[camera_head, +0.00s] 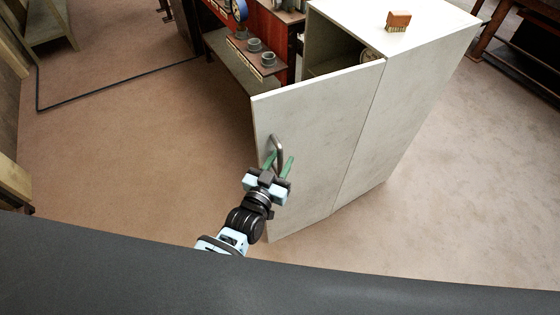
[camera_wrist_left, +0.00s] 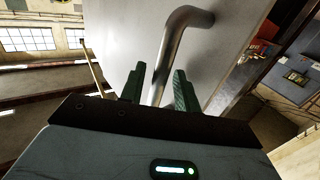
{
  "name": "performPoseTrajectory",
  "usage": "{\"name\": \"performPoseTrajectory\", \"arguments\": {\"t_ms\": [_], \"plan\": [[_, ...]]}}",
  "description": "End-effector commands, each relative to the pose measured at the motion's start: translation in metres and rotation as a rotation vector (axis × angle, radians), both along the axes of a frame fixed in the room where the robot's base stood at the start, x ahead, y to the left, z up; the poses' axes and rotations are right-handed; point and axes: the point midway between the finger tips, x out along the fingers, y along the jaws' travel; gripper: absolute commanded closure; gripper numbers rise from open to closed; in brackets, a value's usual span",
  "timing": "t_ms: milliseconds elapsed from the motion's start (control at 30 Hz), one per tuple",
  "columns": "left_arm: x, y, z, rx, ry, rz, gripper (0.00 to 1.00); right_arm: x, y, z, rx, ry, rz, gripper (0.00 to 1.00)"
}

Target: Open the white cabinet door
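The white cabinet (camera_head: 415,75) stands right of centre in the head view. Its white door (camera_head: 312,125) stands partly open, with the dark inside showing behind its top edge. The door's metal bar handle (camera_head: 279,150) is near its free edge; the handle also shows in the left wrist view (camera_wrist_left: 176,48). My left gripper (camera_head: 278,163) is at the handle. Its green fingers (camera_wrist_left: 159,88) are apart, with the bar running between them and small gaps showing beside it. Whether either finger touches the bar is unclear. My right gripper is not in view.
A small brown brush-like block (camera_head: 398,20) lies on the cabinet top. A red-brown bench with pipe fittings (camera_head: 262,58) stands behind the door. A dark table or shelf (camera_head: 525,55) is at the far right. Brown floor (camera_head: 135,145) left of the door is clear, apart from a dark cable.

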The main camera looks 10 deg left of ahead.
Motion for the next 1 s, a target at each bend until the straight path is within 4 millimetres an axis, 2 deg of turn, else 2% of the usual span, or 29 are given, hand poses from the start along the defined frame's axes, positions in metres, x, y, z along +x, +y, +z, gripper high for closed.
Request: {"name": "performPoseTrajectory", "arguments": {"t_ms": [267,367,700,833,1000], "plan": [[-0.003,0.001,0.0,-0.001,0.0,0.0,0.68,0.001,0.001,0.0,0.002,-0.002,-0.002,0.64],[-0.012,0.004,-0.001,-0.001,0.001,0.0,0.68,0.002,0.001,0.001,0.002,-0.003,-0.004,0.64],[-0.061,0.018,-0.001,0.001,0.002,0.0,0.68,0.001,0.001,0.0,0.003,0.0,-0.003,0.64],[-0.071,0.021,-0.001,0.0,0.001,0.0,0.68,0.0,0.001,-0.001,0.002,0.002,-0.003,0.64],[-0.075,0.022,0.0,0.0,-0.001,0.0,0.68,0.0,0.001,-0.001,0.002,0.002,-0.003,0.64]]}}
